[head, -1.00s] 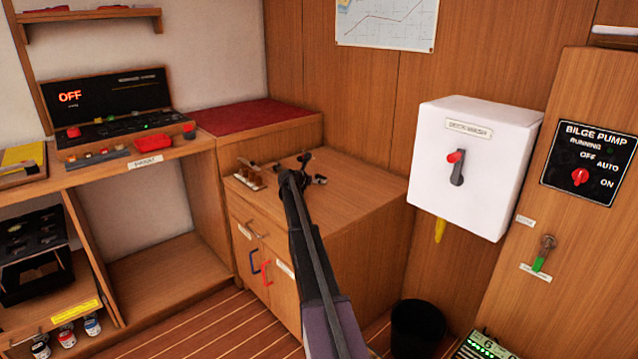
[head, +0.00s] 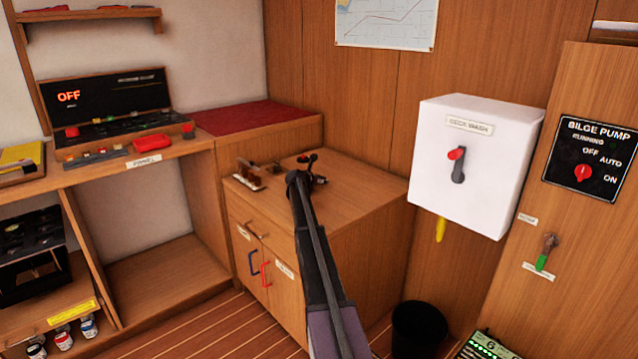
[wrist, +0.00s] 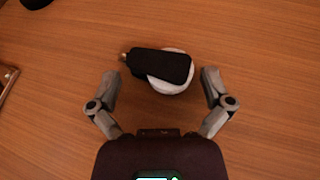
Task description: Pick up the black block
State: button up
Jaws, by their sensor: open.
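In the wrist view the black block (wrist: 160,66) lies slightly tilted on a white round thing (wrist: 170,87), which shows mainly below it. A small metallic bit sticks out at the block's left end. My gripper (wrist: 160,74) is open, one finger at each side of the block, with gaps on both sides. I cannot tell how high the fingers are above it. In the head view my arm reaches over the wooden cabinet top (head: 355,185); dark shapes show at its far end, too small to tell apart.
A small rack with brown upright pieces (head: 250,177) stands left of my arm's end on the cabinet top. A white deck wash box (head: 475,165) hangs on the wall to the right. A dark round thing (wrist: 36,3) shows at the wrist view's top left.

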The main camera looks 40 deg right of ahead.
jog(key=shift+c, duration=0.2)
dwell(0.4)
grip_shut()
